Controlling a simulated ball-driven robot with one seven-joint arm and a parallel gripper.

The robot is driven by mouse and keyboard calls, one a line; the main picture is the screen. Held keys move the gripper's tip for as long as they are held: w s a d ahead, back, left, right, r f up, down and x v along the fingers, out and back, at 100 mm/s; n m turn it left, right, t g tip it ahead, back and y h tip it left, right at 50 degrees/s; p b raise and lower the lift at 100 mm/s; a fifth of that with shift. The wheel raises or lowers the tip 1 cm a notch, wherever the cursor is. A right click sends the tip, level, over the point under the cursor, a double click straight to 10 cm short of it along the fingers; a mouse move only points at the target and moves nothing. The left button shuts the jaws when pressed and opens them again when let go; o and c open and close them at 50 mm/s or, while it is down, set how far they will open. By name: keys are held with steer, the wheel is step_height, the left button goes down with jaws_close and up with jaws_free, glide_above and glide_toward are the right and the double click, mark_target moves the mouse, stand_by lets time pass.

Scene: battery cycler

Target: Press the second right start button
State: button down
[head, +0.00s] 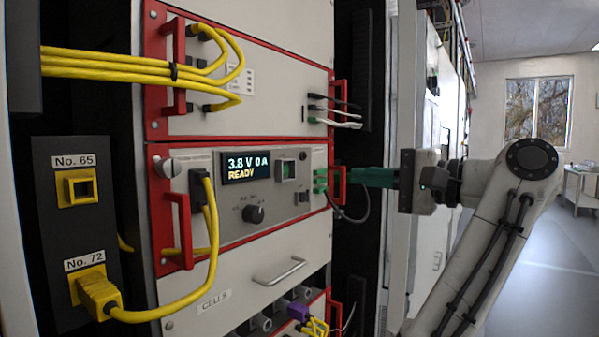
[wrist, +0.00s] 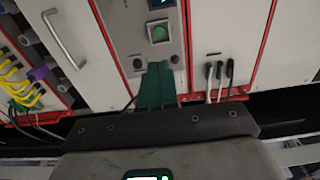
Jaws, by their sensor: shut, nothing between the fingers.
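A lit green square start button (head: 287,169) sits on the grey cycler panel, right of the display (head: 246,167) reading "3.8 V 0 A READY". In the wrist view the same kind of green button (wrist: 158,33) shows in a grey surround, just beyond the fingertips. My gripper (head: 353,175) is to the right of the panel at about the button's height, with its green fingers pointing left. In the wrist view my gripper (wrist: 158,69) is shut and empty, its fingers pointing toward the button area. The fingertips appear apart from the button. Only one start button is seen clearly.
A dark knob (head: 254,214) sits below the display. Yellow cables (head: 130,68) run at the left. A drawer handle (head: 280,271) sticks out below.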

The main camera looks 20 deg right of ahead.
mark_target(286, 170)
steer(key=p+x, duration=0.3)
steer(key=x, duration=1.1)
steer(key=shift+f, duration=0.1)
steer(key=shift+w+a+r+p, duration=0.25)
steer(key=shift+w+a+p, duration=0.2)
steer(key=shift+p, duration=0.25)
steer(key=shift+w+a+f, duration=0.15)
